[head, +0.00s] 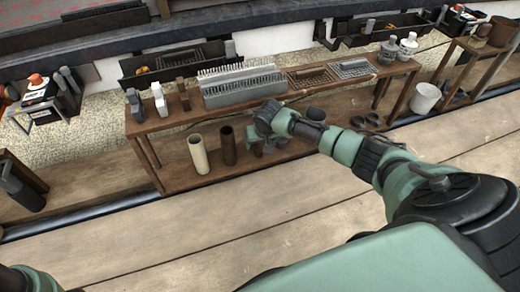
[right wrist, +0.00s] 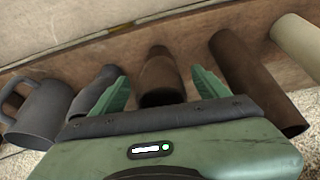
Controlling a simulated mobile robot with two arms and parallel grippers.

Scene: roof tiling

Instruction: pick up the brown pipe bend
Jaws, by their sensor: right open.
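The brown pipe bend (right wrist: 160,78) shows in the right wrist view, between the two green fingers of my right gripper (right wrist: 163,88). The fingers are apart, one on each side of it, and no contact is clear. In the head view my right gripper (head: 258,146) reaches to the lower shelf of the wooden bench, right of the brown straight pipe (head: 228,146). There the gripper and wrist largely hide the bend. My left gripper is not in view.
In the right wrist view the brown straight pipe (right wrist: 255,85) and a cream pipe (right wrist: 298,45) stand to the right. A grey pipe piece (right wrist: 92,92) and a grey vessel (right wrist: 40,115) stand close on the left. The bench top (head: 150,122) overhangs the shelf.

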